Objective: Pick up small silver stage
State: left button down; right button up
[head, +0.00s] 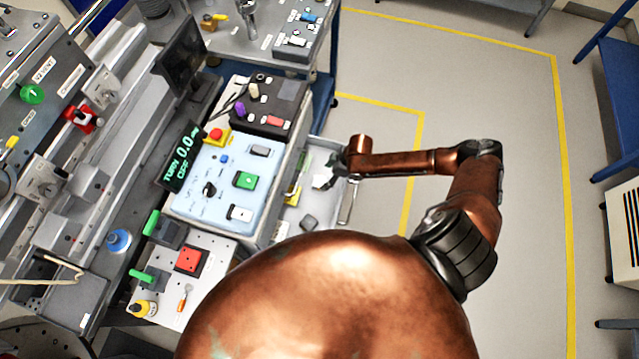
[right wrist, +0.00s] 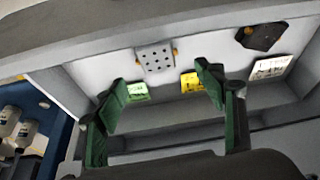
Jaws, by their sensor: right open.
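The small silver stage (right wrist: 155,60) is a square grey plate with several dark holes and brass-coloured bits at its sides. It lies on the pale floor of an open drawer (right wrist: 85,68). My right gripper (right wrist: 163,82) is open, with its two green fingers pointing at the drawer. The stage shows beyond the gap between the fingertips, apart from them. In the head view my right gripper (head: 338,168) is over the drawer (head: 287,228); I cannot clearly make out the stage there. My left gripper is not in view.
A dark angular part (right wrist: 262,37) lies right of the stage. Green (right wrist: 137,91), yellow (right wrist: 191,82) and white (right wrist: 270,67) labels are in the drawer. The drawer walls are close around.

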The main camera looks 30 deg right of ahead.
aim_at(320, 182)
jog(key=x, duration=0.2)
jog(key=b+x, duration=0.1)
jog(key=x, duration=0.2)
jog(key=b+x, duration=0.1)
jog(key=x, duration=0.1)
jog(key=shift+w+d+f, duration=0.1)
jog(key=shift+d+f, duration=0.15)
jog(key=shift+f, duration=0.1)
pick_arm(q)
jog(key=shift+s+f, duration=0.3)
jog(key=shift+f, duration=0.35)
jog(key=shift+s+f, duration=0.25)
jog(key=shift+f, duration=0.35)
pick_arm(e)
jog(key=shift+c, duration=0.4)
jog(key=shift+r, duration=0.1)
jog(key=c, duration=1.4)
